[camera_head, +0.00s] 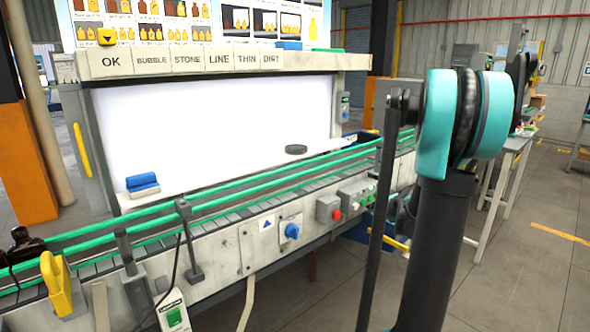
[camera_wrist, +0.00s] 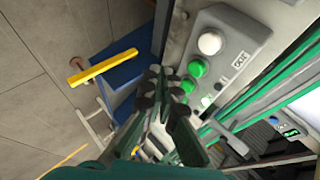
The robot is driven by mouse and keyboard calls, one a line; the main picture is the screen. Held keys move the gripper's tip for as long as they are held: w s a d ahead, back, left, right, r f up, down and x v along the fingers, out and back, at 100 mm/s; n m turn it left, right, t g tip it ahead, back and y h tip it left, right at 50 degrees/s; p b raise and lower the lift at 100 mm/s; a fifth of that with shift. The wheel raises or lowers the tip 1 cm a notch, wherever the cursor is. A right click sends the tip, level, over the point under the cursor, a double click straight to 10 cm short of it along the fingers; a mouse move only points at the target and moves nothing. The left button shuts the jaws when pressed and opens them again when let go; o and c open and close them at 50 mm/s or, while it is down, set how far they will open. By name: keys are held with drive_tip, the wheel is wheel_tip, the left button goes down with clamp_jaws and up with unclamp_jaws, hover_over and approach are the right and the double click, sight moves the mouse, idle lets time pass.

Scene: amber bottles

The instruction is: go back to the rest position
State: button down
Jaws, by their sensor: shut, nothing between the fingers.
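My gripper (camera_wrist: 162,85) shows in the wrist view with its dark fingertips together and nothing between them. It hangs beside a grey control box (camera_wrist: 232,55) with a white button and green buttons; I cannot tell the exact gap. In the head view my raised arm fills the right side, and the gripper itself cannot be made out there.
A conveyor with green rails (camera_head: 230,200) crosses the head view before a white lit panel (camera_head: 215,130). A dark bottle (camera_head: 24,241) is at its left end. A blue bin (camera_wrist: 122,65) with a yellow handle (camera_wrist: 103,67) stands near the gripper. Open floor (camera_head: 535,270) lies right.

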drive_tip(key=s+a+f+n+g, duration=0.2)
drive_tip(key=s+a+f+n, duration=0.1)
drive_tip(key=s, duration=0.7)
drive_tip(key=s+a+f+n+g+h, duration=0.1)
drive_tip(key=s+a+n, duration=0.4)
drive_tip(key=s, duration=0.6)
drive_tip(key=s+a+f+n+g, duration=0.3)
drive_tip(key=s+a+f+n, duration=0.2)
drive_tip(key=s, duration=0.6)
drive_tip(key=shift+a, duration=1.2)
